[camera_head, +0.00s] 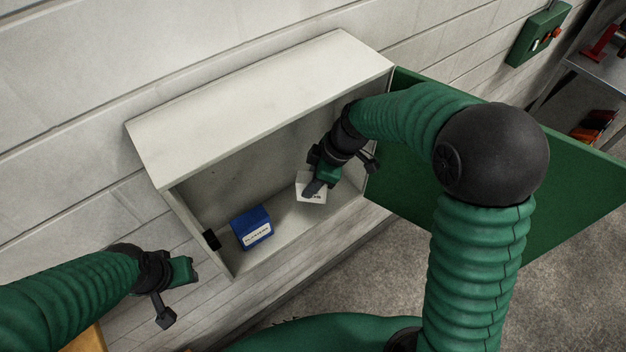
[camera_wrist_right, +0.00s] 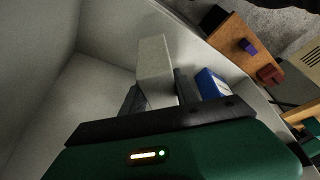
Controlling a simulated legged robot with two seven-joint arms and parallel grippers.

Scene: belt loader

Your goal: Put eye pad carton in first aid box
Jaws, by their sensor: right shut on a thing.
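The first aid box (camera_head: 262,95) is a pale wall cabinet with its green door (camera_head: 570,190) swung open to the right. My right gripper (camera_head: 318,182) is inside the box, shut on a small white carton (camera_head: 311,190). In the right wrist view the white carton (camera_wrist_right: 155,70) stands between the two fingers. I cannot tell whether its base touches the box floor. A blue carton (camera_head: 251,227) with a white label sits on the box floor to the left. My left gripper (camera_head: 178,295) is outside the box at the lower left, fingers apart and empty.
A green case (camera_head: 540,35) hangs on the wall at the upper right. A grey shelf (camera_head: 606,62) with red items stands at the right edge. The box floor between the two cartons is clear. The open door blocks the right side.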

